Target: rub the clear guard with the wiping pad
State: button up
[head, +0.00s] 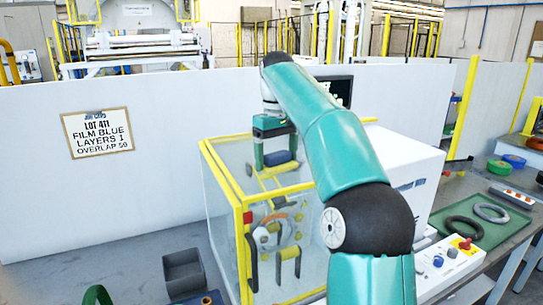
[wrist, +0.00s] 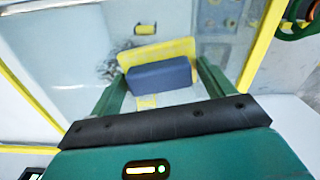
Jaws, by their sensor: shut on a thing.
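The clear guard (head: 222,178) is a see-through box with a yellow frame, standing on the grey table in the head view. My gripper (head: 276,157) is over its top, pointing down. It is shut on the wiping pad, a dark blue block (wrist: 160,76) with a yellow part beyond it, held between the two green fingers. In the wrist view, the clear guard's panel (wrist: 70,55) lies beyond the pad, with a dark grey smudge (wrist: 110,66) left of the pad. I cannot tell whether the pad touches the panel.
Inside the guard are dark handles (head: 289,262) and colored parts. A white cabinet (head: 408,160) stands to its right. A grey bin (head: 184,271) is at its left. A green mat (head: 470,240) with rings lies far right. A white wall with a sign (head: 97,132) stands behind.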

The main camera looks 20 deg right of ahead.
jog(key=shift+d+f, duration=0.15)
jog(key=shift+d, duration=4.95)
jog(key=shift+a, duration=6.9)
jog(key=shift+w+f, duration=0.1)
jog(key=shift+w, duration=1.1)
jog(key=shift+d, duration=0.95)
jog(key=shift+d+r, duration=0.2)
jog(key=shift+d, duration=2.5)
